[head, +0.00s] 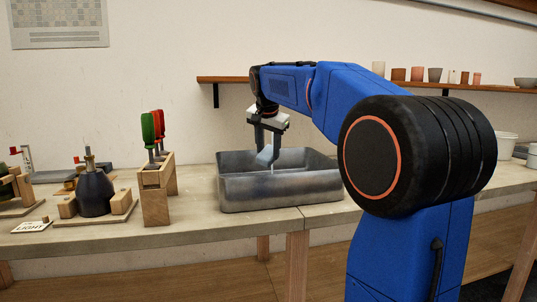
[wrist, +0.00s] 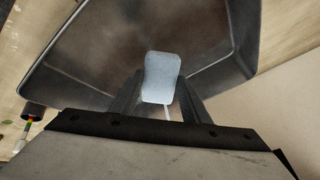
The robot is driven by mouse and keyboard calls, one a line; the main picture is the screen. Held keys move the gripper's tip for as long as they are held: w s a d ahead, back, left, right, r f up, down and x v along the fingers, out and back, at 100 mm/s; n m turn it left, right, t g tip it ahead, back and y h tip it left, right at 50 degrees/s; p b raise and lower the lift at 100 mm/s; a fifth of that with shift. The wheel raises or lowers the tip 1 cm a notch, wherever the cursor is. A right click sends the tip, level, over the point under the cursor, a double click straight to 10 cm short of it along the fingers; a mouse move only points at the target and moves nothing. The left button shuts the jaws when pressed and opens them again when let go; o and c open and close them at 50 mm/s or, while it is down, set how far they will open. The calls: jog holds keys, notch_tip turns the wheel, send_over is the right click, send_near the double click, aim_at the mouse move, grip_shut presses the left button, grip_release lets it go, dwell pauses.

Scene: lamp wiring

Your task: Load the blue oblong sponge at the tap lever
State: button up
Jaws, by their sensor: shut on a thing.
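A pale blue oblong piece, which looks like the sponge (wrist: 161,76), sits between the fingers of my gripper (wrist: 160,97) in the wrist view. My gripper is shut on it. A thin pale stem (wrist: 167,113) shows just below it in that view; I cannot tell what it belongs to. In the head view my gripper (head: 266,143) points down into the grey metal basin (head: 280,188), with the pale blue sponge (head: 264,157) at its fingertips near the rim. The basin floor is hidden there. I cannot make out a tap lever.
A wooden rack (head: 155,195) with red and green screwdrivers (head: 149,130) stands left of the basin. A shelf (head: 225,79) with cups runs behind. Bench space in front is narrow.

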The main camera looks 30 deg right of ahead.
jog(key=shift+s+a, duration=0.45)
jog(key=shift+s, duration=0.3)
jog(key=shift+s+a, duration=0.4)
jog(key=shift+s, duration=0.35)
dwell(0.4)
send_near(268, 158)
jog(key=shift+s+a+f, duration=0.55)
jog(key=shift+s+f, duration=0.25)
jog(key=shift+f, duration=0.1)
